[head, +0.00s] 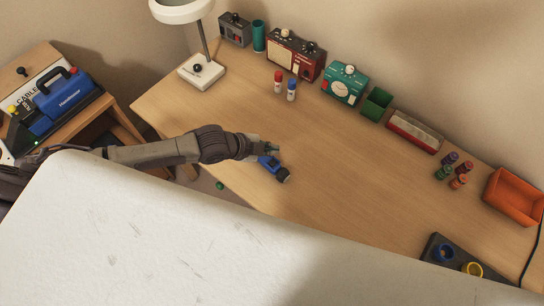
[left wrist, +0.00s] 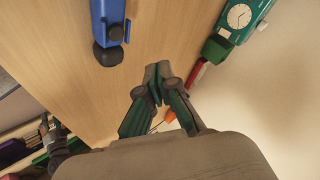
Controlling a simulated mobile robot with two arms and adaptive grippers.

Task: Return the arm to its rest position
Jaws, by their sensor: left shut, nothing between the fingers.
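My left arm reaches in from the left over the wooden desk (head: 330,180). Its gripper (head: 272,148) is above the desk's left part. In the left wrist view the green-tipped fingers (left wrist: 157,82) are together with nothing between them. A small blue object with a black round end (head: 270,162) lies on the desk close by the gripper. It also shows in the left wrist view (left wrist: 108,22), apart from the fingers.
A white lamp (head: 202,74) stands at the desk's back left. The desk's middle is clear.

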